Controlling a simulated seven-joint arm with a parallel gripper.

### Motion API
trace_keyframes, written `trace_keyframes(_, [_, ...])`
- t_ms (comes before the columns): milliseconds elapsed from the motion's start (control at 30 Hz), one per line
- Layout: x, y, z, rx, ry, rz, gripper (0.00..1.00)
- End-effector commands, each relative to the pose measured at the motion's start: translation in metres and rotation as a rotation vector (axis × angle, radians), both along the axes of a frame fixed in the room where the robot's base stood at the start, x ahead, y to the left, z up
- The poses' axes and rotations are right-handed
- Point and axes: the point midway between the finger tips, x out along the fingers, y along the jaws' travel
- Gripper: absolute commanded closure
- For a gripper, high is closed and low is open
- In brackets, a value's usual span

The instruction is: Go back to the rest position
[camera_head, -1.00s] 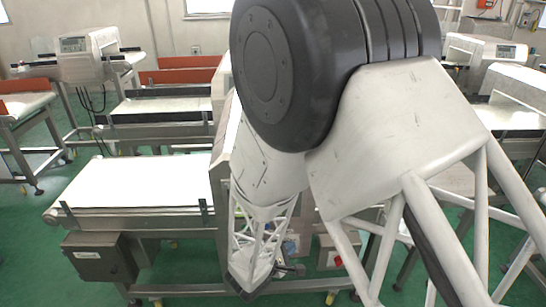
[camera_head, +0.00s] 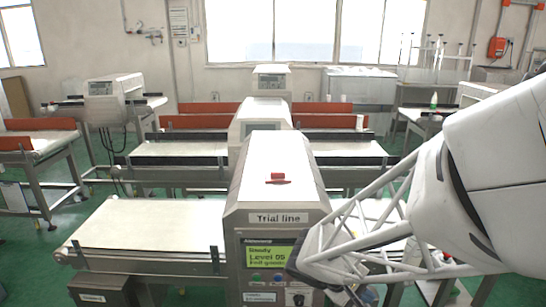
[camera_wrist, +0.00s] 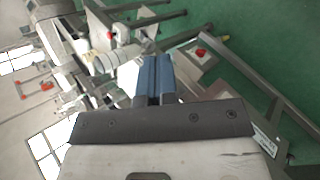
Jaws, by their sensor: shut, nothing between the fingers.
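My gripper shows in the wrist view (camera_wrist: 153,78), its two blue-grey fingers together with nothing between them. In the head view my white lattice arm comes in from the right and ends in front of the metal detector's lower right side; the fingers are hard to make out there. The metal detector (camera_head: 275,200) stands upright at the centre, labelled "Trial line".
A bare conveyor belt (camera_head: 150,224) runs left from the detector; the right belt is partly hidden by my arm. A grey box (camera_head: 103,290) hangs below the left belt. More detectors and conveyors with red-orange guards (camera_head: 200,121) stand behind. Green floor (camera_head: 30,255) is open at left.

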Motion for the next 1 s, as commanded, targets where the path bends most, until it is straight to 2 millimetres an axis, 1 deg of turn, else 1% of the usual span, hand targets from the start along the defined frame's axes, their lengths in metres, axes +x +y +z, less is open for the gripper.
trace_keyframes(33, [-0.01, -0.004, 0.012, 0.053, -0.016, -0.041, 1.0])
trace_keyframes(267, [-0.055, -0.006, 0.05, 0.309, -0.081, -0.193, 1.0])
trace_keyframes(400, [-0.08, -0.001, 0.074, 0.469, -0.143, -0.261, 1.0])
trace_keyframes(533, [-0.099, 0.006, 0.095, 0.613, -0.211, -0.308, 1.0])
trace_keyframes(633, [-0.111, 0.012, 0.109, 0.708, -0.263, -0.331, 1.0])
trace_keyframes(800, [-0.123, 0.02, 0.125, 0.811, -0.324, -0.352, 1.0])
trace_keyframes(1000, [-0.127, 0.023, 0.13, 0.848, -0.346, -0.356, 1.0])
